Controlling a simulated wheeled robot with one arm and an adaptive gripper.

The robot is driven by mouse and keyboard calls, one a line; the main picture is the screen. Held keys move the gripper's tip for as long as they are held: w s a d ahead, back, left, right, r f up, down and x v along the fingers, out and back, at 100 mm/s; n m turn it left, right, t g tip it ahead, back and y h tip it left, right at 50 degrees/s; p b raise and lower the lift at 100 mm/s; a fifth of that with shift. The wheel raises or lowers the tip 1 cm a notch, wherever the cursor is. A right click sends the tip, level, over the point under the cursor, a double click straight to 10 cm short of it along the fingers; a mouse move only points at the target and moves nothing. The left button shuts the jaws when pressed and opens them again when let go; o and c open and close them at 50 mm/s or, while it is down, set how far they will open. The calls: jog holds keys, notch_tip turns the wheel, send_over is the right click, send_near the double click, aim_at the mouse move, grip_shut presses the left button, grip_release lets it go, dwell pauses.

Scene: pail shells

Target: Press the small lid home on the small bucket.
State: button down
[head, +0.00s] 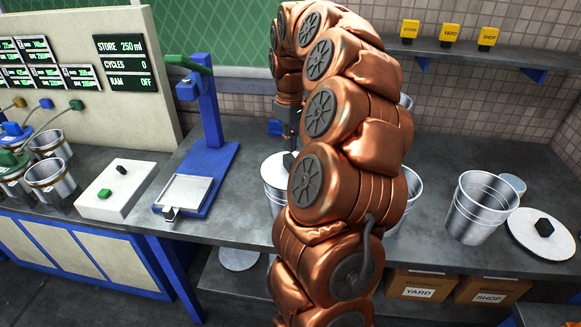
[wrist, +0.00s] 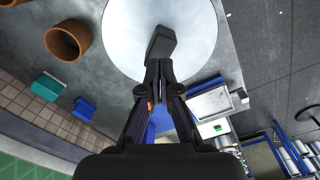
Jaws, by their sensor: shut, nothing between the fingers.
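A white round lid (head: 272,168) with a dark knob lies on top of a metal bucket (head: 276,200), partly hidden behind my copper arm. From its place under my gripper I take these as the small lid and small bucket. In the wrist view the lid (wrist: 130,30) fills the top middle, and its dark knob (wrist: 160,43) is just beyond my fingertips. My gripper (wrist: 164,68) is shut and empty, pointing down at the knob; I cannot tell whether it touches. In the head view my gripper (head: 289,135) is above the lid. Whether the lid's rim is seated is hidden.
A larger bucket (head: 478,212) stands at the right, with a white knobbed lid (head: 538,234) on the counter beside it and a small cup (head: 512,185) behind. Another bucket (head: 412,190) is mostly behind my arm. A blue press stand (head: 210,125) stands left of the small bucket.

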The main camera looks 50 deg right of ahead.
aim_at(289, 158)
jog(key=shift+r+p, duration=0.65)
jog(key=shift+r, duration=1.6)
jog(key=shift+w+a, duration=0.1)
jog(key=shift+a, duration=0.15)
jog(key=s+a+n, duration=0.1)
jog(key=s+a, duration=0.2)
jog(key=a, duration=0.8)
jog(key=s+a, duration=0.2)
jog(key=a, duration=0.8)
jog(key=s+a+f+m+g, duration=0.1)
jog(key=s+a+f, duration=0.2)
jog(key=s, duration=0.6)
jog(key=s+a+f+m, duration=0.1)
jog(key=s+a+f, duration=0.3)
jog(key=s+a, duration=0.4)
jog(key=shift+s+f+g, duration=0.25)
jog(key=shift+s+g, duration=0.15)
jog(key=shift+s, duration=0.55)
